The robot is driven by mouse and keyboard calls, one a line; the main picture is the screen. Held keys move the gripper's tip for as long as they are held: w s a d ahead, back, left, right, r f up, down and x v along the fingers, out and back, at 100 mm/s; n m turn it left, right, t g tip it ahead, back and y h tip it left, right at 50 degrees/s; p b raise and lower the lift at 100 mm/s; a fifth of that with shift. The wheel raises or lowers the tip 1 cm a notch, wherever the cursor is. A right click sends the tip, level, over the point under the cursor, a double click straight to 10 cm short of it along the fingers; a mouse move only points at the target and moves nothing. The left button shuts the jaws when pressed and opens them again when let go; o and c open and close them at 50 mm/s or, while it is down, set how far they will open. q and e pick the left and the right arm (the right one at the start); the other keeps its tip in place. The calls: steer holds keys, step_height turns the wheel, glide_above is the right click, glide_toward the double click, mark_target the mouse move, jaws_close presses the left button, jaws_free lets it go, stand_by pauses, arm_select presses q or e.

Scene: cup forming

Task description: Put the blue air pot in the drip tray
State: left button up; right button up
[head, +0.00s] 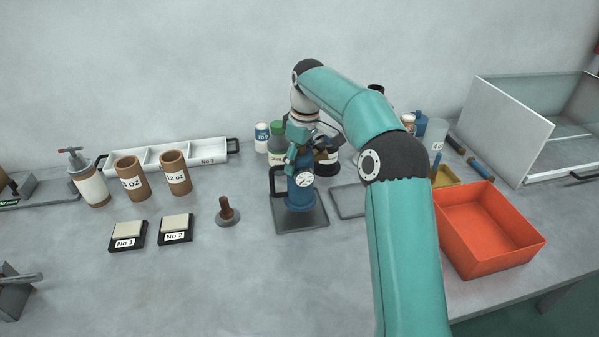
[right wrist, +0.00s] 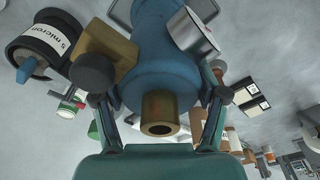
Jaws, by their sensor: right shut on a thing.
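The blue air pot (head: 300,190) has a round white gauge and a dark handle on its left side. It looks upright over a dark square tray (head: 316,220), within its edges in the head view. I cannot tell whether its base touches the tray. My right gripper (head: 297,152) is shut on the upper part of the pot, partly hiding it. In the right wrist view the blue pot body (right wrist: 155,65) lies between the two fingers, with a brass fitting below it and the gauge to the right. My left gripper is not in view.
A thin grey frame (head: 349,201) lies right of the dark tray, partly behind my right arm. Bottles (head: 278,140) stand close behind the pot. A brown-handled tamper (head: 227,212) stands to its left. An orange bin (head: 485,230) is at the right. The front table is clear.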

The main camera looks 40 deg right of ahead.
steer(key=shift+f, duration=1.75)
steer(key=o, duration=1.8)
steer(key=shift+f, duration=0.1)
steer(key=r, duration=0.4)
steer(key=s+r+p, duration=0.1)
steer(key=r, duration=0.3)
steer(key=r+p, duration=0.1)
steer(key=r, duration=0.3)
steer(key=shift+s+d+r, duration=0.1)
steer(key=shift+s+d, duration=0.05)
steer(key=shift+s, duration=0.1)
